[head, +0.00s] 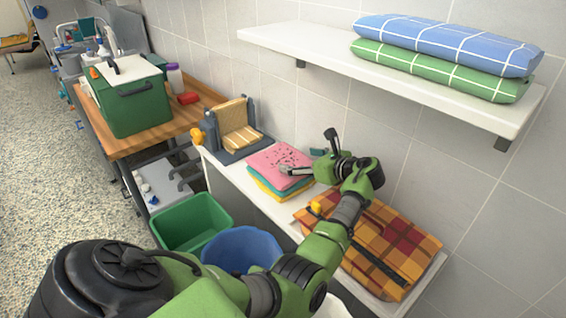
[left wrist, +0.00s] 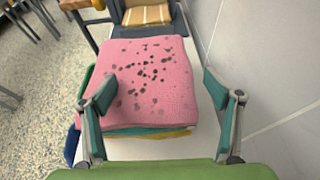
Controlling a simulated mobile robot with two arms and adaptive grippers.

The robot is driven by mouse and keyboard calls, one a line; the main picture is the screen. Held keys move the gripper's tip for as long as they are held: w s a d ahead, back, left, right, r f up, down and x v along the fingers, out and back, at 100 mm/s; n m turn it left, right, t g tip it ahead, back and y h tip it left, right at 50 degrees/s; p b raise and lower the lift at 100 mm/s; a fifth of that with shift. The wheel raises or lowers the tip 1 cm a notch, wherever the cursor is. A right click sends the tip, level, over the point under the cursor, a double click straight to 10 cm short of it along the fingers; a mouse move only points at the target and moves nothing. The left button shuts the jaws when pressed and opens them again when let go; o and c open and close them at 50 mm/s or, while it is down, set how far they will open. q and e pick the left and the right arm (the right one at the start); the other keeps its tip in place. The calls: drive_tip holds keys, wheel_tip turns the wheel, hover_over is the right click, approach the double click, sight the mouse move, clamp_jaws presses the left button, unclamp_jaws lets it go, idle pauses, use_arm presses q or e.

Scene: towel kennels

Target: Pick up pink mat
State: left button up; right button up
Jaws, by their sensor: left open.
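The pink mat (head: 279,160) lies flat on top of a small stack of teal and yellow cloths on the white bench. It has dark spots on its surface. It fills the middle of the left wrist view (left wrist: 150,75). My left gripper (head: 308,153) is open at the near right side of the stack in the head view. In the left wrist view its two fingers (left wrist: 168,92) stand apart, one over the mat's left edge and one to the right of the mat. Nothing is between the fingertips that I can see gripped. My right gripper is not in view.
An orange plaid blanket (head: 385,235) lies on the bench to the right. A dark rack with striped cloths (head: 238,130) stands behind the stack. Green (head: 195,218) and blue (head: 242,248) bins stand below. A white shelf (head: 400,78) with folded cloths overhangs the bench; the tiled wall is close.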

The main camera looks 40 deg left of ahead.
use_arm(q)
drive_tip(key=shift+x, duration=1.05)
drive_tip(key=c, duration=1.2)
